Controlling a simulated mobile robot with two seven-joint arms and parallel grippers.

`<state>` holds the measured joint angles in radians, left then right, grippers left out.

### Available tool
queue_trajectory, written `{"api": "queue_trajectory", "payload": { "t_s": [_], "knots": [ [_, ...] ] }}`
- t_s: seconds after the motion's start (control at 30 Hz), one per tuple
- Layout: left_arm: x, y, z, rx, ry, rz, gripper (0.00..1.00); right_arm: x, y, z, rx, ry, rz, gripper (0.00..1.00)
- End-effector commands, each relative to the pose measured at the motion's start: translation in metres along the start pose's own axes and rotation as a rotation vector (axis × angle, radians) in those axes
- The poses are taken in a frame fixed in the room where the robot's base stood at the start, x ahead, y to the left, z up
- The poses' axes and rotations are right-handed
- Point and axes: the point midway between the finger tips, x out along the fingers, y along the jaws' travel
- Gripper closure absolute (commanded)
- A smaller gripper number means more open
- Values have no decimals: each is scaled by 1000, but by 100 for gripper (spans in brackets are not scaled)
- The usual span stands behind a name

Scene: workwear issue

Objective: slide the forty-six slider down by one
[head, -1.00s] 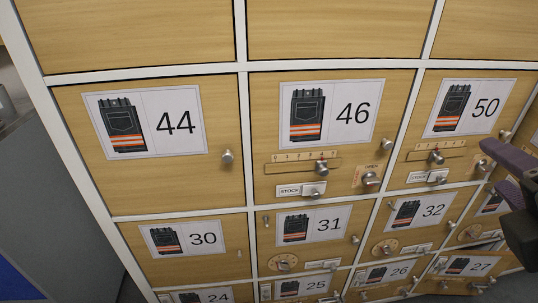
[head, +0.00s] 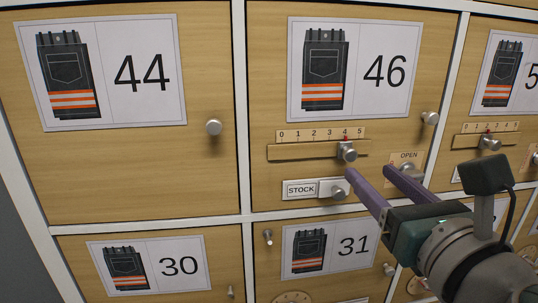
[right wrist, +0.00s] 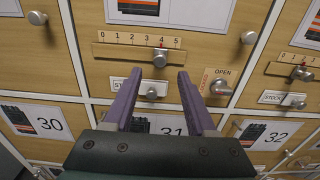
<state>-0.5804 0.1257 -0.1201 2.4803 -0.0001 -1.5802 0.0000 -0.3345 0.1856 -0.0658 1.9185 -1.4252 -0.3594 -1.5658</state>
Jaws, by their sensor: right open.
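The door marked 46 (head: 262,100) has a horizontal slider with a metal knob (head: 347,151) under a scale (head: 320,134) running from 0 to 5. The red pointer stands at 4. The knob also shows in the right wrist view (right wrist: 160,59), just beyond the fingertips and centred between them. My right gripper (head: 370,170) is open and empty, its two purple fingers aimed at the door, just below the knob in the picture. I cannot tell whether they touch anything. My left gripper is not in view.
Below the slider are a STOCK plate (head: 301,189) with a small knob (head: 338,190) and, to the right, a turn handle (head: 407,169) marked OPEN. Door 50 has a similar slider (head: 488,143). Doors 44 (head: 215,180), 30 and 31 lie around.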

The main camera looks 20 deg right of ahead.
Motion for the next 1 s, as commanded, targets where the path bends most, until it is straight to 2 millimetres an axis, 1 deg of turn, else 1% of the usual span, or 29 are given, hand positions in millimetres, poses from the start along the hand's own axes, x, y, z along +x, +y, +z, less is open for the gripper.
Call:
{"api": "queue_trajectory", "payload": {
  "t_s": [0.03,0.1,0.2,0.3,0.47,0.7,0.73,0.77,1.0],
  "knots": [
    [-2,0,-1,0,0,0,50,11,0,3,-1,-4,-1,43],
    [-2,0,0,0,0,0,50,23,0,1,0,-3,-2,43],
    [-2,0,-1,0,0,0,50,39,0,2,2,-2,-1,43],
    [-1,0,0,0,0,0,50,50,0,0,1,-1,-1,43],
    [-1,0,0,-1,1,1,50,59,0,0,2,0,-2,43],
    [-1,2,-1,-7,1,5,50,60,0,0,3,0,-1,43],
    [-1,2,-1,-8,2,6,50,60,0,0,3,0,-2,44],
    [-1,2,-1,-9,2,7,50,60,0,0,2,0,-1,48],
    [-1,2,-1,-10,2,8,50,60,0,0,3,0,-1,75]
  ]
}}
